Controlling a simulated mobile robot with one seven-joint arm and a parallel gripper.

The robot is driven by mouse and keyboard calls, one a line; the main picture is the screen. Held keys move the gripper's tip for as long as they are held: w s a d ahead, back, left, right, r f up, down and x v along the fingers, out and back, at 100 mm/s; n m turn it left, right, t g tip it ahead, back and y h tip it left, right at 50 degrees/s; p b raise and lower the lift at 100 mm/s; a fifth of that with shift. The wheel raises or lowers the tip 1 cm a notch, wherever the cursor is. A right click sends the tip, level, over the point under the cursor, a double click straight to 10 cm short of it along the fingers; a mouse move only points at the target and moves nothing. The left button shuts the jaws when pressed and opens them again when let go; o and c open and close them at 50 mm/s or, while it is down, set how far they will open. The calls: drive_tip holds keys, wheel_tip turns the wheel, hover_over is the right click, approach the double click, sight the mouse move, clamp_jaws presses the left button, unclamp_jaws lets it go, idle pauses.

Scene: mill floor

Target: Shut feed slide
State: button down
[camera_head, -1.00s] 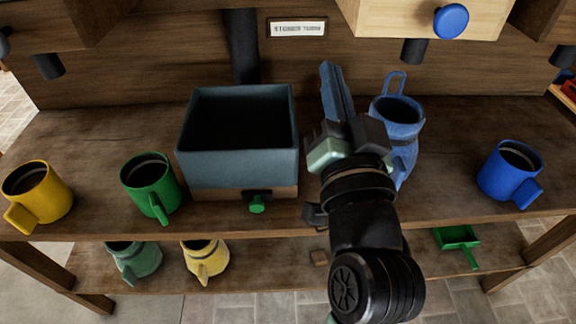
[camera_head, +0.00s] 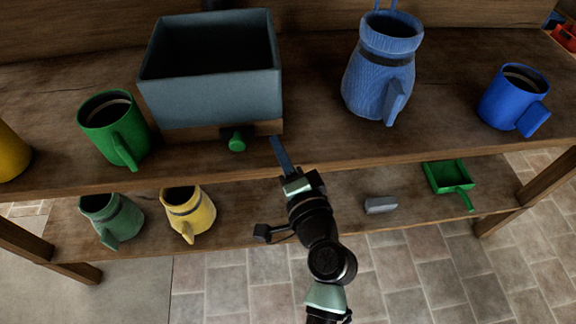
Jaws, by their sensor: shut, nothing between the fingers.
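The feed box (camera_head: 208,95) is a blue-grey open-topped hopper on the bench, left of the picture's middle. A wooden strip (camera_head: 268,127) runs under its front wall. A green knob (camera_head: 237,141) sticks out at the front of that strip, and I take it to be the feed slide's knob. How far the slide is out I cannot tell. My gripper (camera_head: 279,149) is shut and empty. Its fingers point up and left, at the bench's front edge, to the right of the knob and apart from it. The inside of the hopper is dark.
A green mug (camera_head: 108,133) stands left of the hopper. A blue jug (camera_head: 378,80) and a blue mug (camera_head: 508,98) stand to the right. The lower shelf holds a green jug (camera_head: 109,217), a yellow jug (camera_head: 186,212), a grey block (camera_head: 380,205) and a green scoop (camera_head: 447,178).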

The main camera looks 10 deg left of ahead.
sight(248, 131)
drive_tip(key=shift+x, duration=1.05)
drive_tip(key=shift+s+a+f, duration=0.2)
drive_tip(key=shift+s+a, duration=0.1)
drive_tip(key=shift+a, duration=0.3)
drive_tip(key=shift+s+a+f, duration=0.15)
drive_tip(key=shift+s+a, duration=0.1)
drive_tip(key=shift+a, duration=0.3)
drive_tip(key=shift+s+a+f, duration=0.15)
drive_tip(key=shift+s+a, duration=0.05)
drive_tip(key=shift+a, duration=0.35)
drive_tip(key=a, duration=0.2)
drive_tip(key=s+a+p, duration=0.1)
drive_tip(key=a, duration=0.2)
drive_tip(key=s+a+p, duration=0.1)
drive_tip(key=a, duration=0.2)
drive_tip(key=shift+s, duration=0.15)
drive_tip(key=shift+d, duration=0.15)
